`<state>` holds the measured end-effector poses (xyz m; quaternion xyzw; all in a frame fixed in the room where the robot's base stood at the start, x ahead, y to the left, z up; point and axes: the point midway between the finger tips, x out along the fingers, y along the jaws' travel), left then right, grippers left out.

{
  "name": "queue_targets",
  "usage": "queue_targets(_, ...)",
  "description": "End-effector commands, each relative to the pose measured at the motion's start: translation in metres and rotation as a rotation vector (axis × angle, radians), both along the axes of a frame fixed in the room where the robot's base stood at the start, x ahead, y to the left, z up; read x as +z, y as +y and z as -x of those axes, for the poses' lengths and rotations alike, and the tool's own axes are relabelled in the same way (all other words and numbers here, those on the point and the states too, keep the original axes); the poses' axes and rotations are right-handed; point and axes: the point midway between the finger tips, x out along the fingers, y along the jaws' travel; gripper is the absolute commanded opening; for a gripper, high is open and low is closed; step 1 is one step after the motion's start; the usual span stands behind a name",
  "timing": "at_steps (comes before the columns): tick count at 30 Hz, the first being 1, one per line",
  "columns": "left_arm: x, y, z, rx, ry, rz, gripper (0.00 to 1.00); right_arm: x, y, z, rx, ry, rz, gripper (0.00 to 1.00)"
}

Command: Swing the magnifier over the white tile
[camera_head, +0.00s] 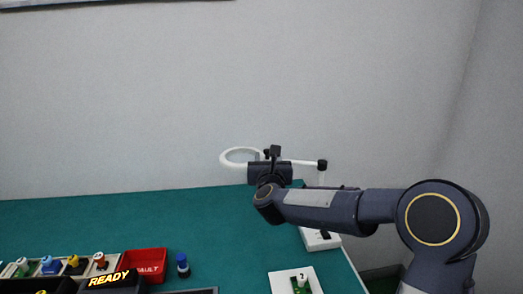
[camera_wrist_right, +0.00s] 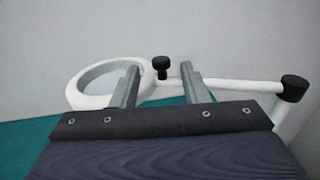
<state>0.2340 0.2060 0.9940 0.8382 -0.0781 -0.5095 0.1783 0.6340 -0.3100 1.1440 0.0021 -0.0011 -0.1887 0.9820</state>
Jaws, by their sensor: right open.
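The magnifier is a white ring (camera_head: 224,157) on a thin white arm (camera_head: 304,162) with a black joint (camera_head: 322,165) at its right end. Its white base (camera_head: 312,241) stands at the table's right edge, partly behind my right arm. The white tile (camera_head: 279,285) lies at the bottom of the head view with a green part on it; the ring is farther back and left of it. My right gripper (camera_wrist_right: 160,76) is open at the magnifier's arm, right of the ring. A black knob (camera_wrist_right: 161,64) shows between its fingers; contact cannot be told. My left gripper is out of view.
A red tray (camera_head: 146,262), a blue-topped peg (camera_head: 183,265) and a black READY display (camera_head: 110,279) are at the front left. A row of coloured parts stands beside them. The green table (camera_head: 120,220) is clear behind, up to the grey wall.

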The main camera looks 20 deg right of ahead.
Motion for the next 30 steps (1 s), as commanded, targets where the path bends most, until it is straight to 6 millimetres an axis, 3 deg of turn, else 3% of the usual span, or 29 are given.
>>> queue_targets(9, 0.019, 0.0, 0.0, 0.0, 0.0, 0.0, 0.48, 0.002, -0.018, -0.044, -0.001, 0.002, 0.001, 0.41)
queue_targets(21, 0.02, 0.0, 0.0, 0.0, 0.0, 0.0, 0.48, 0.0, -0.021, -0.051, 0.001, 0.002, 0.003, 0.39)
queue_targets(30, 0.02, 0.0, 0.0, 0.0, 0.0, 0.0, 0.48, 0.0, -0.021, -0.051, 0.001, 0.001, 0.004, 0.0)
